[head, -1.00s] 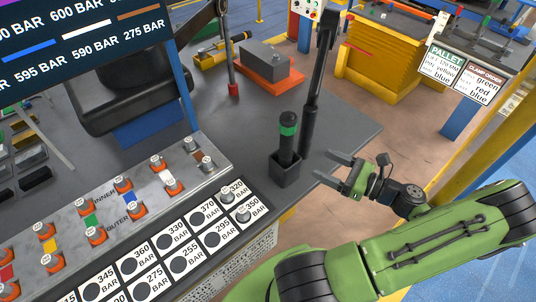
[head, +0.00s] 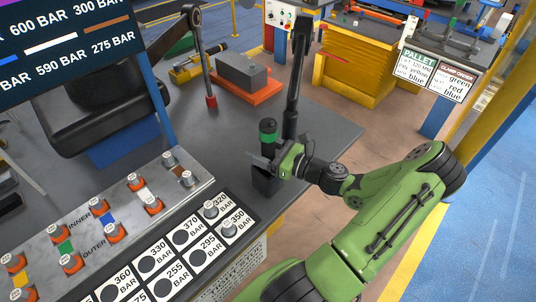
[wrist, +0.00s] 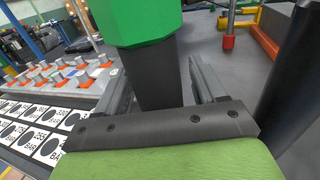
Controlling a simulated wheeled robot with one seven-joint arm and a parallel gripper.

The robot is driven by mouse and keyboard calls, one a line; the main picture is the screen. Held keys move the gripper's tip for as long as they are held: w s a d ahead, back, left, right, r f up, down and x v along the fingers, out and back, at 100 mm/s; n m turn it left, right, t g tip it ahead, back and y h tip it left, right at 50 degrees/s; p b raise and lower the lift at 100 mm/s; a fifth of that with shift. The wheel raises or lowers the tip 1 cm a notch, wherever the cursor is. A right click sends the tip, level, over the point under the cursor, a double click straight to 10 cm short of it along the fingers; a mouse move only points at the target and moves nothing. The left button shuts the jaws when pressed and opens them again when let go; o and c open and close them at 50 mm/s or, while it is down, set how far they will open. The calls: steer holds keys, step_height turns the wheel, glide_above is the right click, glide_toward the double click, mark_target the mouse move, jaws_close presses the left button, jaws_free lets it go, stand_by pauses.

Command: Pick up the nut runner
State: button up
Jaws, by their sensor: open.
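The nut runner (head: 268,128) is a dark upright tool with a green band near its top, standing in a dark square holder (head: 266,183) at the table's front right. In the wrist view its green collar and dark shaft (wrist: 162,75) stand between my fingers. My gripper (head: 272,162) is open, its two fingers on either side of the shaft below the green band. In the wrist view a gap shows between the shaft and the right finger; contact on the left cannot be told. The shaft's lower part is partly hidden by my gripper.
A tall black post (head: 293,90) stands close behind the nut runner. A panel of labelled BAR slots (head: 180,250) and a grey rack with orange-based pieces (head: 130,212) lie to the left. An orange base with a grey block (head: 243,78) is farther back.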

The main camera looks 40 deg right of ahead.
steer(key=shift+s, duration=0.1)
steer(key=shift+c, duration=0.2)
steer(key=shift+r, duration=0.15)
jaws_close()
steer(key=shift+r, duration=0.1)
step_height(320, 180, up, 18)
steer(key=p, duration=0.7)
glide_above(262, 120)
